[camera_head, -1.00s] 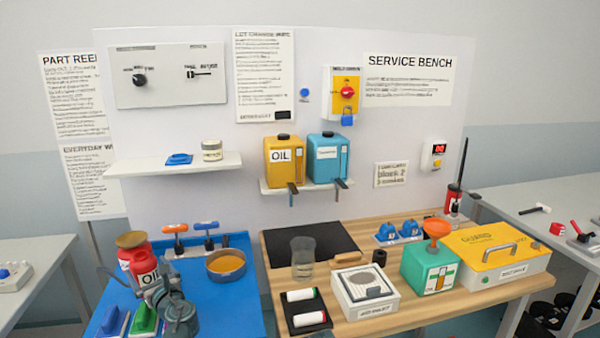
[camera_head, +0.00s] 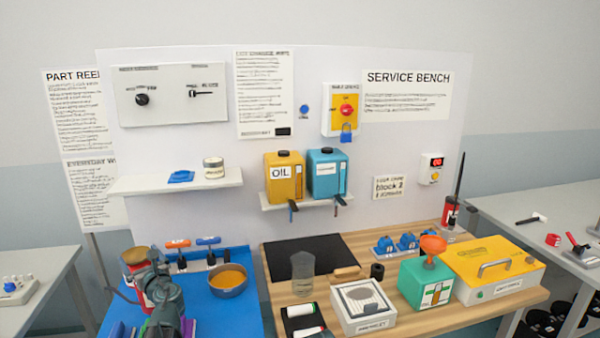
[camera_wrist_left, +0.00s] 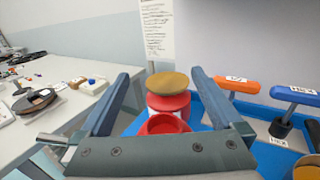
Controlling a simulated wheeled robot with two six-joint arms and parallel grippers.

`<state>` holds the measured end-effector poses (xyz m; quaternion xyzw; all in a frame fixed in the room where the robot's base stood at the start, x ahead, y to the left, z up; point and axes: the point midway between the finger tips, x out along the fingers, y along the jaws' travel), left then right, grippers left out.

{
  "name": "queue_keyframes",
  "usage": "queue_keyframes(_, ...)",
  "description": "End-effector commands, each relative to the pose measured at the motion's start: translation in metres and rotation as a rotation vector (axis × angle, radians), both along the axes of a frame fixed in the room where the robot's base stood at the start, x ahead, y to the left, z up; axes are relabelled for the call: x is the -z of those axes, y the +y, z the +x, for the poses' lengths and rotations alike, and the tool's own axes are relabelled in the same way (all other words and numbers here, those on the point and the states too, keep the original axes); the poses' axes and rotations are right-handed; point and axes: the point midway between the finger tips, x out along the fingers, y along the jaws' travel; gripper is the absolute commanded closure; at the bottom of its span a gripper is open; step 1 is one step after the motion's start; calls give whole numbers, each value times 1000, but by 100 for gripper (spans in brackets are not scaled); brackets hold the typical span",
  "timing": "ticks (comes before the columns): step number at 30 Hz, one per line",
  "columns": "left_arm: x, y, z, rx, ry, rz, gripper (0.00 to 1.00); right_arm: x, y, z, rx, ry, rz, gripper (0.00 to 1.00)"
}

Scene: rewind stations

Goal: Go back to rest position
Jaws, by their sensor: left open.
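My left gripper (camera_head: 140,262) is over the left part of the blue bench mat (camera_head: 228,308), at the red oil can (camera_head: 134,286). My arm hides much of the can in the head view. In the left wrist view my left gripper (camera_wrist_left: 161,74) has its two fingers wide apart. The red can (camera_wrist_left: 167,102) with its tan top (camera_wrist_left: 168,82) shows between and beyond them; I see no contact. My right gripper is not in view.
A pan of amber liquid (camera_head: 228,280) and orange- and blue-handled tools (camera_head: 208,241) stand right of my left arm. A shelf (camera_head: 150,184) juts from the panel above. A wooden bench (camera_head: 395,325) with a green container (camera_head: 425,285) and yellow case (camera_head: 492,268) lies right.

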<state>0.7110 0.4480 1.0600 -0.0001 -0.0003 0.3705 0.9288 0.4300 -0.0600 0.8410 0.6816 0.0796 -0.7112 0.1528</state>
Motion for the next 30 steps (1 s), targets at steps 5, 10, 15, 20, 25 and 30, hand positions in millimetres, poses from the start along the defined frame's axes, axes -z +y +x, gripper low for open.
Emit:
queue_keyframes(5, -31, 0, 0, 0, 0, 0, 0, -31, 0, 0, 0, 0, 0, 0)
queue_keyframes(10, -51, -2, 2, 17, 0, 0, 0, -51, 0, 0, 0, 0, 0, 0)
queue_keyframes(15, -63, -23, 21, 168, 0, 0, 0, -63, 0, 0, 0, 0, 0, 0)
queue_keyframes(20, -77, -46, 34, 308, 0, 0, 0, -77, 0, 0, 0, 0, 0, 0)
queue_keyframes(25, -91, -71, 44, 454, 1, 0, 0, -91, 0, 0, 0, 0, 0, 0)
queue_keyframes(30, -104, -95, 49, 585, 0, 0, 0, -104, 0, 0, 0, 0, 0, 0)
